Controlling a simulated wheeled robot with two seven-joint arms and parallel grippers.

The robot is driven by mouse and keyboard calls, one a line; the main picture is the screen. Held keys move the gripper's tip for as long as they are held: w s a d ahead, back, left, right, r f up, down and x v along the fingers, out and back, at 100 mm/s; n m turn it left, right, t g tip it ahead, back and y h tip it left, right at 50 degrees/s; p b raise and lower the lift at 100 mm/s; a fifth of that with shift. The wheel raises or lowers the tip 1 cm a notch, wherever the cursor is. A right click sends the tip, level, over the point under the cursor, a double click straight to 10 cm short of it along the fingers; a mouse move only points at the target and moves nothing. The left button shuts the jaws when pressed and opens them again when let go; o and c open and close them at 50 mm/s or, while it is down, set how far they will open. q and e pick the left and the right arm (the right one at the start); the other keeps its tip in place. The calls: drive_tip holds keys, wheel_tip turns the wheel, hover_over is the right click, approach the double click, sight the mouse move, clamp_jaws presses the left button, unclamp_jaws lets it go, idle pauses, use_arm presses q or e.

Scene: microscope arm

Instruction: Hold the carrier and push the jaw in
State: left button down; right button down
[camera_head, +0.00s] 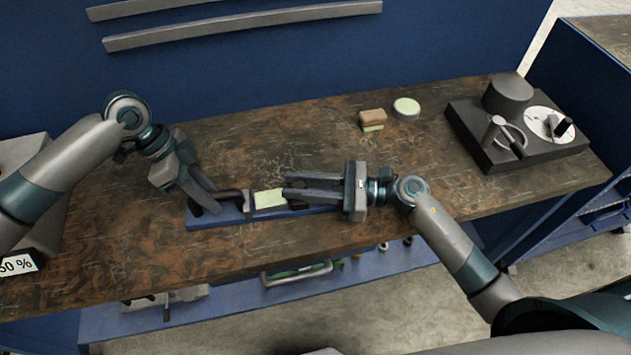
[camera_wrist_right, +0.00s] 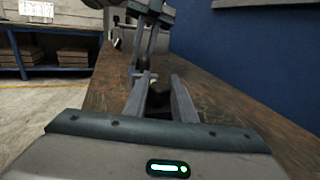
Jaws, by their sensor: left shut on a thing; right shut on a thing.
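A long blue carrier (camera_head: 232,219) lies on the wooden bench, with a black handle-like part (camera_head: 232,194) at its left end and a pale-green-topped block (camera_head: 270,198) in its middle. My left gripper (camera_head: 212,207) comes down steeply and is shut on the black part at the left end. My right gripper (camera_head: 287,184) reaches in level from the right and is shut on a dark jaw (camera_wrist_right: 159,94), which shows between its fingers in the right wrist view. In the head view the right fingers hide most of the jaw. The left fingers (camera_wrist_right: 146,55) stand beyond it in the wrist view.
The bench top (camera_head: 130,225) is clear around the carrier. A brown block (camera_head: 372,116) and a round pale-topped disc (camera_head: 406,107) lie behind on the right. A dark device (camera_head: 490,150) with knobs stands at the right end. A blue wall rises behind.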

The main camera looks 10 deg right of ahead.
drive_tip(key=shift+a, duration=0.85)
drive_tip(key=c, duration=1.5)
unclamp_jaws()
drive_tip(key=shift+o, duration=0.2)
drive_tip(key=shift+d, duration=0.15)
use_arm(q)
drive_tip(key=shift+r, duration=0.1)
use_arm(e)
drive_tip(key=v, duration=1.1)
drive_tip(key=shift+d, duration=0.45)
use_arm(q)
drive_tip(key=c, duration=1.5)
unclamp_jaws()
drive_tip(key=shift+c, duration=0.2)
